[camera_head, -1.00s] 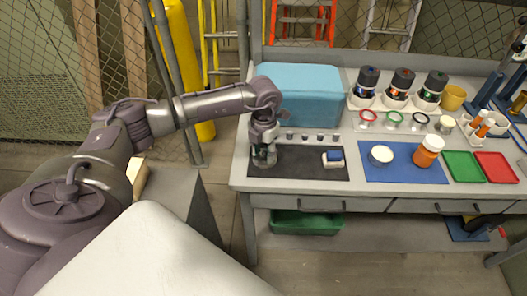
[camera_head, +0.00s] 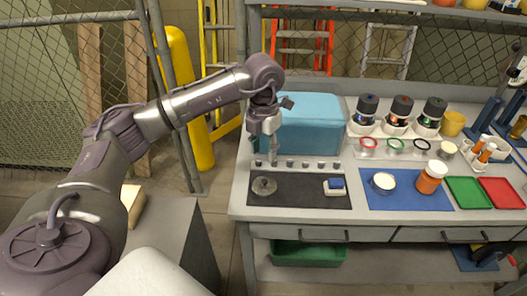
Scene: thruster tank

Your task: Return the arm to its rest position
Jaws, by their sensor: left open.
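My left arm comes in from the left, and its gripper (camera_head: 268,143) hangs over the back left of the bench, in front of the blue cooler-like box (camera_head: 312,125). The gripper is open, with nothing seen in it. A round grey disc-like part (camera_head: 264,186) lies on the black mat (camera_head: 300,199) below the gripper, apart from it. A small blue and white block (camera_head: 335,187) sits on the same mat, farther right. My right gripper is not in view.
The bench (camera_head: 400,224) holds lidded bottles, a blue mat (camera_head: 405,203) with a white cup (camera_head: 383,183) and an orange jar (camera_head: 432,177), and green (camera_head: 469,192) and red (camera_head: 503,193) trays. A fence post (camera_head: 170,95) and yellow cylinder (camera_head: 178,60) stand behind my arm.

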